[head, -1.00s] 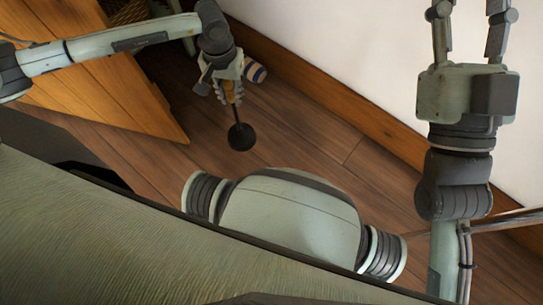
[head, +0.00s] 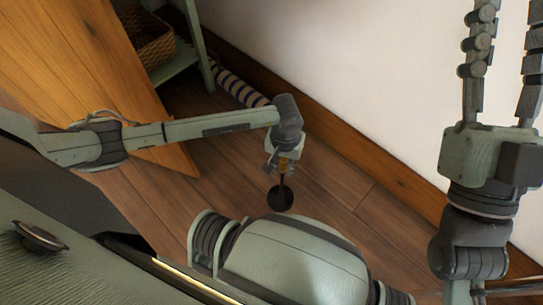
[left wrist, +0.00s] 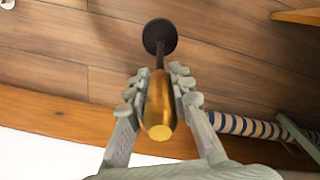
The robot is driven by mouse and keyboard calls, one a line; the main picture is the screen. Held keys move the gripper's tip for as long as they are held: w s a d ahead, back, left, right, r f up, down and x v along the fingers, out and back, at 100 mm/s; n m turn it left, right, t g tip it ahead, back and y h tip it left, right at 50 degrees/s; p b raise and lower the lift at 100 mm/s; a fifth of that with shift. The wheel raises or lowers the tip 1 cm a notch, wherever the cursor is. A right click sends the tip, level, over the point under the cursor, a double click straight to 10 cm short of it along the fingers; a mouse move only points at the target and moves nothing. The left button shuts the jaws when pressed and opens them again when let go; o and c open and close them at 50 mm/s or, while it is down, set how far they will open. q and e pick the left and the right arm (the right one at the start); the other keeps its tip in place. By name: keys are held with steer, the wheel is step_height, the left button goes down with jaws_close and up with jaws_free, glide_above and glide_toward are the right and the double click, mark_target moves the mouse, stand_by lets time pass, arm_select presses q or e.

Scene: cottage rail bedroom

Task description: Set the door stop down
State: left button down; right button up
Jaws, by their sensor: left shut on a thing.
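The door stop has a brass-coloured handle (left wrist: 159,105), a thin dark rod and a round black end (head: 280,198). The black end also shows in the left wrist view (left wrist: 160,36), pointing away from the gripper. My left gripper (head: 284,166) points down over the wooden floor, near the middle of the head view. In the left wrist view its two fingers (left wrist: 158,88) are shut around the handle. I cannot tell whether the black end touches the floor. My right gripper (head: 503,75) is empty at the upper right, its fingers apart and pointing up the picture.
A blue-and-white striped roll (head: 238,88) lies on the floor along the skirting board (head: 335,150). A wooden panel (head: 75,65) stands at the left. A wicker basket (head: 150,42) sits on a green shelf (head: 178,64) behind it. Floor right of the door stop is bare.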

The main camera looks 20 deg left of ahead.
arm_select(q)
steer(key=shift+d+f+b, duration=0.15)
steer(key=shift+f+b, duration=0.3)
steer(key=shift+f, duration=1.1)
steer(key=shift+w+f, duration=0.1)
steer(key=shift+f, duration=0.3)
arm_select(e)
steer(key=shift+s+d+r+t+y, duration=0.3)
steer(key=shift+s+d+r+t, duration=0.15)
steer(key=shift+s+r+t, duration=0.35)
arm_select(q)
steer(key=shift+f, duration=0.1)
arm_select(e)
steer(key=shift+s, duration=0.1)
arm_select(q)
steer(key=c, duration=1.3)
jaws_free()
steer(key=shift+f, duration=0.1)
steer(key=shift+c, duration=0.2)
steer(key=shift+r, duration=0.4)
step_height(320, 180, up, 11)
steer(key=shift+r+p, duration=0.2)
steer(key=shift+p, duration=0.95)
arm_select(e)
steer(key=w+f+g, duration=0.1)
steer(key=w+a+f+g, duration=0.1)
steer(key=w+a+f+g+h, duration=0.1)
steer(key=f+g, duration=0.1)
steer(key=shift+w, duration=0.1)
